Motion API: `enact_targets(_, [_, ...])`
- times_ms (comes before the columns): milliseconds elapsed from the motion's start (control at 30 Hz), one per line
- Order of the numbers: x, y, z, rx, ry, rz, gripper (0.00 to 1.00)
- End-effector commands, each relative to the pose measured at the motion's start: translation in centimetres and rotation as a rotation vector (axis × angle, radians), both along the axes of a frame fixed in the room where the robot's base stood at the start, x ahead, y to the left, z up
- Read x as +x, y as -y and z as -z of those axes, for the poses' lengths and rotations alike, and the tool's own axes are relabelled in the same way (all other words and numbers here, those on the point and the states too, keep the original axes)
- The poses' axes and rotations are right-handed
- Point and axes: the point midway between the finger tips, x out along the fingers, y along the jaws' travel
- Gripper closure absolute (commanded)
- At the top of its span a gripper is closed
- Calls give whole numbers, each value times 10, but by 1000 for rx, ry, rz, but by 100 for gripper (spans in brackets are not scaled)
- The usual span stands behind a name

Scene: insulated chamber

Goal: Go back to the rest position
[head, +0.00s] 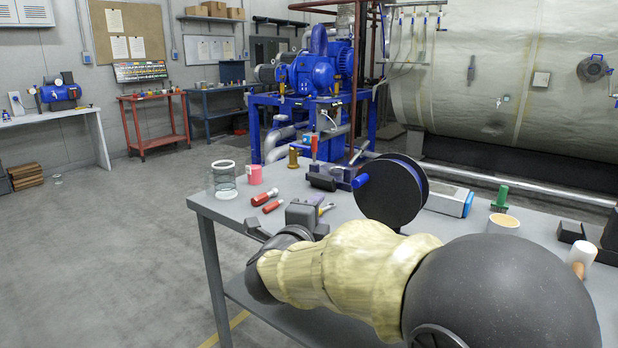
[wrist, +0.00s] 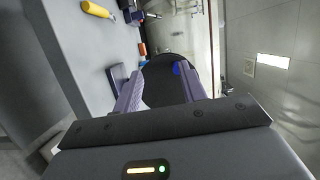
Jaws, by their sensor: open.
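My gripper (head: 320,203) is over the left part of the grey workbench (head: 402,190) in the head view, partly hidden by its own dark housing. In the wrist view the two purple fingers of my gripper (wrist: 160,90) stand apart, with nothing held between them. A black reel with a blue hub (head: 392,192) stands on the bench just right of the gripper. The reel also shows beyond the fingers in the wrist view (wrist: 165,90). My arm reaches in from the lower right, bent across the front of the bench.
Red-handled tools (head: 272,206), a glass jar (head: 224,180), a pink cup (head: 255,174) and a brass piece (head: 293,158) stand or lie on the bench's left end. A tan-topped cup (head: 503,224) and white-headed mallet (head: 581,257) are at right. Open floor (head: 120,240) lies left.

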Motion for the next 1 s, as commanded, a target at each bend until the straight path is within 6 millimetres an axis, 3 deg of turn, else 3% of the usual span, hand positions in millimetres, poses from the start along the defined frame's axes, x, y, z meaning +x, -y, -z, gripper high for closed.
enact_targets(167, [6, 11, 44, -286, -205, -233, 59])
enact_targets(367, [-19, 30, 114, -597, -483, -504, 59])
enact_targets(500, [-59, 53, 168, -792, -701, -706, 59])
enact_targets(700, [-130, 90, 227, -990, -981, -976, 59])
enact_targets(1000, [-218, 135, 267, -1120, -1263, -1270, 59])
